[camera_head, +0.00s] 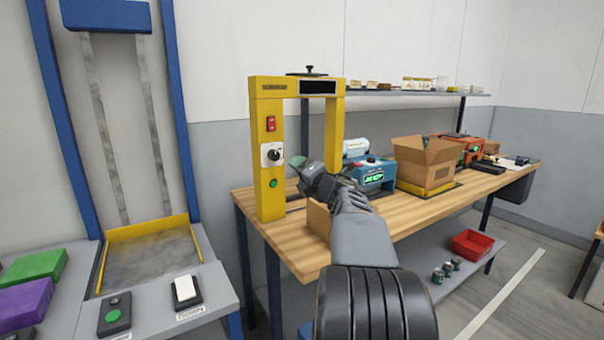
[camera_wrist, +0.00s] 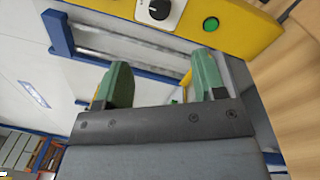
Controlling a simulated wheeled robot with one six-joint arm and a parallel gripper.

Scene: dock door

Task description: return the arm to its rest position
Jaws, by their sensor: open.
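My arm reaches forward from the bottom of the head view, over the near end of the wooden workbench (camera_head: 303,262). My gripper (camera_head: 298,162) points left, close to the yellow frame (camera_head: 269,205) with a black knob, a red switch and a green button. In the wrist view my gripper (camera_wrist: 160,82) shows two green fingers standing apart with nothing between them. The yellow frame's post (camera_wrist: 222,22) lies just beyond the fingertips in that view. I cannot tell whether the gripper touches it.
An open cardboard box (camera_head: 425,160), a blue device (camera_head: 371,174) and a red machine (camera_head: 470,150) stand along the bench. A blue-framed lift (camera_head: 183,120) stands at left, behind a grey panel with buttons. A red bin (camera_head: 473,244) sits on the lower shelf.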

